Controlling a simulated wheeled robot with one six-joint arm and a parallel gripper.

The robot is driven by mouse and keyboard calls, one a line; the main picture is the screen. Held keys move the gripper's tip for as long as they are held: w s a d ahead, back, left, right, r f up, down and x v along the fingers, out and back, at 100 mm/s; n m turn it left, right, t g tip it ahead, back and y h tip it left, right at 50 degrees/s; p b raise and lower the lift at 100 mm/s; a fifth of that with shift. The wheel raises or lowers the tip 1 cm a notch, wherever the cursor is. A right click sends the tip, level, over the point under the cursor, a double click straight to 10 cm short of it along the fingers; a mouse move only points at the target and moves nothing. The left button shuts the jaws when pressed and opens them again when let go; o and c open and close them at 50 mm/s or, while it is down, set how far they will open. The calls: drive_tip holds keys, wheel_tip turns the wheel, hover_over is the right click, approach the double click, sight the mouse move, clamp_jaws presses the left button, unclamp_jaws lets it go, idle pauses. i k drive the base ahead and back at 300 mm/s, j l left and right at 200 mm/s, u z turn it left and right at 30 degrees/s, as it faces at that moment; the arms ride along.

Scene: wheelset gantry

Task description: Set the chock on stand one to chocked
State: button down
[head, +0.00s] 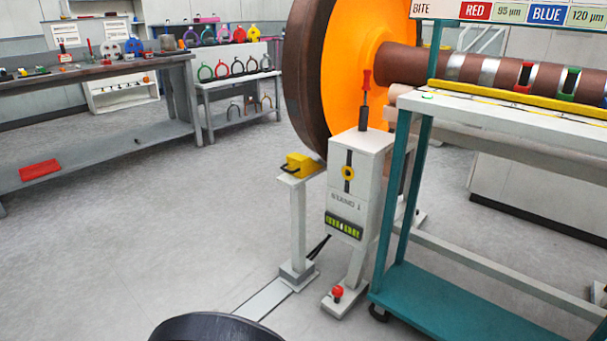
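A yellow chock (302,163) with a dark handle sits on top of a slim white post (299,215), close beside the lower rim of the big wheel (310,75). From here I cannot tell whether it touches the wheel. Stand one (356,195) is the white box to its right, with an upside-down label, a yellow round knob on a dark slot and a green-lit strip. A red-handled lever (366,95) rises from its top. My gripper is not in view.
A teal cart (440,300) with a white top (500,115) stands close on the right of the stand. A red knob (337,292) sits on the stand's foot. Grey benches (100,75) with tools line the back left. The floor (150,240) at left is clear.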

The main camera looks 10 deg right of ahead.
sight(298, 166)
drive_tip(key=i+j+z, duration=0.15)
drive_tip(key=z, duration=0.25)
drive_tip(key=i+j+z, duration=0.2)
drive_tip(key=z, duration=0.25)
drive_tip(key=i+j+z, duration=0.2)
drive_tip(key=z, duration=0.2)
drive_tip(key=i+j, duration=0.15)
drive_tip(key=j, duration=0.25)
drive_tip(key=i+j+z, duration=0.1)
drive_tip(key=j, duration=0.25)
drive_tip(key=i+j, duration=0.15)
drive_tip(key=j, duration=0.25)
drive_tip(key=i+j+z, duration=0.1)
drive_tip(key=j, duration=0.3)
